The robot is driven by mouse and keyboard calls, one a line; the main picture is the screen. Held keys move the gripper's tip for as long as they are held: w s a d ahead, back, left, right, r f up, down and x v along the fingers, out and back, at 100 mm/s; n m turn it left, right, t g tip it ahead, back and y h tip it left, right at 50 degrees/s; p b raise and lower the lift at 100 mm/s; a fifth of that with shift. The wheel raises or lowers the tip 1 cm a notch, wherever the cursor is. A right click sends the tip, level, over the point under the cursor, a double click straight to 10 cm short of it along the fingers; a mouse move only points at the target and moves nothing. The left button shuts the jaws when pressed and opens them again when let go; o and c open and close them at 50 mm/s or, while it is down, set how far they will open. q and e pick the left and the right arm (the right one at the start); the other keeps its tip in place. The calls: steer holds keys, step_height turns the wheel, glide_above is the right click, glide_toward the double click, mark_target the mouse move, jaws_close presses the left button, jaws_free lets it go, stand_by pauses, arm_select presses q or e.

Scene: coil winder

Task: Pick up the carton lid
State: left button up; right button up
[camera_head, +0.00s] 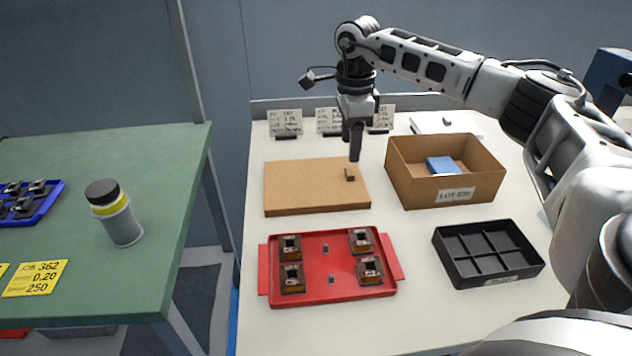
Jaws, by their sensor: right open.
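The carton lid (305,187) is a flat brown cardboard rectangle with a small brown knob (349,174) near its right side. It lies on the white table, left of the open carton (446,188). My right gripper (355,154) points down just above and behind the knob. It is open, and no gap between it and the knob can be judged for certain. The carton holds a blue item (441,166) and bears a lot label. My left gripper is not in view.
A red tray (328,290) with several coil parts sits in front of the lid. A black divided tray (488,254) stands at the right. Label cards (285,123) stand behind. A green table (150,190) with a canister (115,213) is at left, across a gap.

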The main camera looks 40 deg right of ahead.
mark_target(351, 171)
steer(key=shift+s+f, duration=0.15)
steer(key=shift+f, duration=1.45)
steer(key=shift+s+f, duration=0.15)
steer(key=shift+f, duration=1.4)
steer(key=shift+c, duration=0.3)
steer(key=c, duration=1)
